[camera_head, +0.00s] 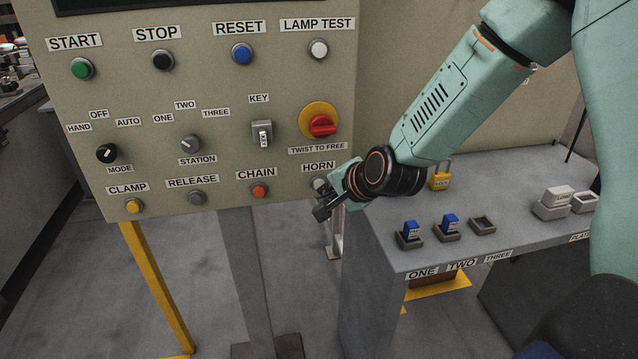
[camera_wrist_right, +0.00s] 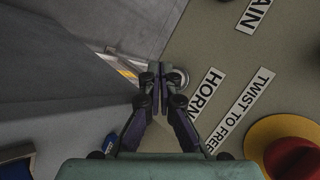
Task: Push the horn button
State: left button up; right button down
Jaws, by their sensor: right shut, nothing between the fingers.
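The horn button (camera_head: 318,183) is a small pale round button under the HORN label (camera_head: 318,168) at the lower right of the control panel. My right gripper partly covers it in the head view. My right gripper (camera_head: 324,209) is shut and empty, at the panel's lower right edge. In the right wrist view its closed fingertips (camera_wrist_right: 155,72) lie right beside the horn button (camera_wrist_right: 180,77), which shows just to their right. I cannot tell whether they touch it. My left gripper is not in view.
The beige panel carries the chain button (camera_head: 259,190) to the left and a red twist knob (camera_head: 321,126) above. A grey bench (camera_head: 380,235) stands to the right with blue blocks (camera_head: 449,223) in small trays and a yellow padlock (camera_head: 440,178).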

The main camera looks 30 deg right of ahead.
jog(key=shift+w, duration=0.15)
dwell(0.4)
jog(key=shift+w+d+b, duration=0.15)
jog(key=shift+w+b, duration=0.15)
jog(key=shift+w+d+b, duration=0.15)
jog(key=shift+w+b, duration=0.25)
jog(key=shift+w, duration=0.1)
dwell(0.8)
jog(key=shift+s, duration=0.1)
jog(key=shift+s+a+p, duration=0.25)
jog(key=shift+s+p, duration=0.35)
jog(key=shift+s, duration=0.25)
jog(key=s+a+p, duration=0.1)
jog(key=s+p, duration=0.1)
jog(key=s, duration=0.3)
jog(key=shift+s+a+p, duration=0.35)
jog(key=shift+s, duration=0.05)
dwell(0.8)
